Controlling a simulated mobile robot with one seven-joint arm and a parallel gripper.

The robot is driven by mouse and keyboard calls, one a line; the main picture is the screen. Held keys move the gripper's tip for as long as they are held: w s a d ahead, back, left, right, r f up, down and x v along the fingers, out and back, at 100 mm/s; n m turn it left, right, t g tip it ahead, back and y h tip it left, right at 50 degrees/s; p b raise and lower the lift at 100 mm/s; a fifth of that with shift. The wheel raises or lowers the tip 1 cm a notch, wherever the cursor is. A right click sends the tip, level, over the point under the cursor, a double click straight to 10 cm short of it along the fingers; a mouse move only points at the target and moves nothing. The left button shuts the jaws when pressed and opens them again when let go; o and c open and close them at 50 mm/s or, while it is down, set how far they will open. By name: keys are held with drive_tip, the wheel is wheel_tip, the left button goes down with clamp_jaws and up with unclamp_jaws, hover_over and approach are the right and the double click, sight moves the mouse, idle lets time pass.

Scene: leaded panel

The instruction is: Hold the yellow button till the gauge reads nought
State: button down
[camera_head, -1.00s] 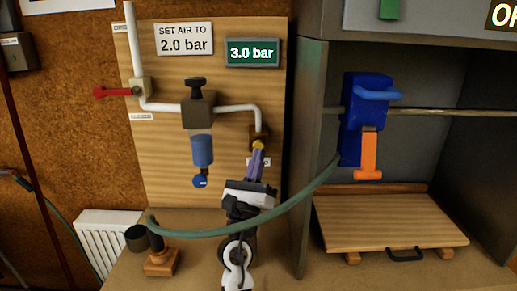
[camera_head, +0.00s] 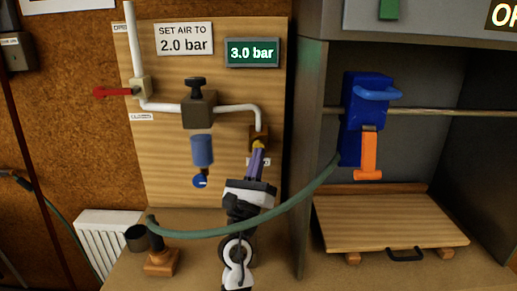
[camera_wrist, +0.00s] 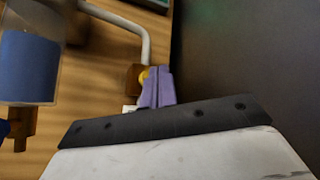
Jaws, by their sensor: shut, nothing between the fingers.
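The yellow button (camera_head: 258,145) is on a brown block (camera_head: 263,131) at the lower end of the white pipe on the wooden panel. My gripper (camera_head: 258,150) is shut and empty, its purple fingertips at the button and covering part of it. In the wrist view the yellow button (camera_wrist: 144,76) shows at the left side of the shut fingertips (camera_wrist: 153,72). Whether the tips press it in, I cannot tell. The gauge (camera_head: 252,53), a green display, reads 3.0 bar. A sign (camera_head: 185,39) beside it says "SET AIR TO 2.0 bar".
A red lever (camera_head: 113,92), a dark regulator knob (camera_head: 196,92) and a blue filter bowl (camera_head: 202,151) sit left of my gripper. A green hose (camera_head: 285,210) hangs across in front of my arm. The grey cabinet wall (camera_head: 308,150) stands close on the right.

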drive_tip(key=shift+w, duration=0.55)
idle(0.6)
drive_tip(key=shift+w+d+r, duration=0.1)
drive_tip(key=shift+w+r, duration=0.1)
drive_tip(key=shift+w, duration=0.05)
idle(1.8)
drive_tip(key=shift+f, duration=0.15)
idle(1.6)
drive_tip(key=shift+s+f, duration=0.2)
drive_tip(key=shift+f, duration=0.1)
drive_tip(key=shift+s+f, duration=0.2)
drive_tip(key=shift+s, duration=0.15)
drive_tip(key=shift+s+r, duration=0.1)
drive_tip(key=shift+s, duration=0.05)
drive_tip(key=shift+s+p, duration=0.9)
drive_tip(key=shift+s, duration=1.7)
